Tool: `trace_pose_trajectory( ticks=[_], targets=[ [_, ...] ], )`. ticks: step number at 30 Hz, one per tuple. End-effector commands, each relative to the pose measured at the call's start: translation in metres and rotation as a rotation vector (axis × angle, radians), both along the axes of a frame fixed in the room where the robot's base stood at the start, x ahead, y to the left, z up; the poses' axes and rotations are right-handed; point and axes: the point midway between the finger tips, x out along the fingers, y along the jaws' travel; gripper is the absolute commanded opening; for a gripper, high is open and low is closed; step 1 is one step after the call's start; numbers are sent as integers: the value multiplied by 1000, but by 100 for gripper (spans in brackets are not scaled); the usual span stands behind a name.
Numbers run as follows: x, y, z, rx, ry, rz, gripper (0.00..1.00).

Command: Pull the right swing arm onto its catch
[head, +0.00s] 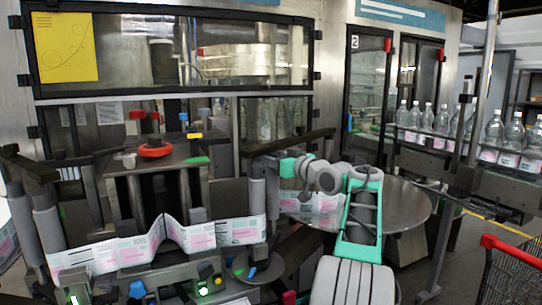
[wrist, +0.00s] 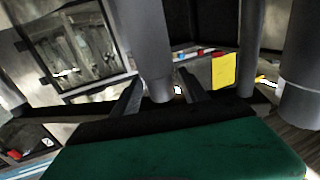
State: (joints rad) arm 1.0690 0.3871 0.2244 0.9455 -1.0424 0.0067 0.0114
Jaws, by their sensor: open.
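The right swing arm (head: 290,143) is a dark bar above the machine's right side, with grey rollers (head: 257,205) hanging below its left end. My gripper (head: 281,167) is near these rollers, just below the bar, at the end of my grey and teal arm. In the wrist view, its two dark fingers (wrist: 160,92) are apart. A grey cylinder (wrist: 150,45) shows between them, probably one of the rollers; I cannot tell whether the fingers touch it. I cannot make out the catch.
A printed label web (head: 215,236) runs across the front of the machine. The left swing arm (head: 30,165) stands at the left. A round metal table (head: 408,205) lies behind my arm. Bottles (head: 440,122) stand on a conveyor at right, and a red-handled cart (head: 510,262) is at lower right.

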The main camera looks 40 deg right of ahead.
Motion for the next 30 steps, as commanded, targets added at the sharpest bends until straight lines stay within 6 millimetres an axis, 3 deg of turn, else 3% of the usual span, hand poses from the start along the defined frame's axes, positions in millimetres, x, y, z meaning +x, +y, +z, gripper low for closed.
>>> trace_pose_trajectory(
  ticks=[5,24,30],
  targets=[
    [1,1,-1,0,0,1,52],
    [1,2,-1,1,0,3,0],
    [1,2,-1,1,0,3,0]
  ],
)
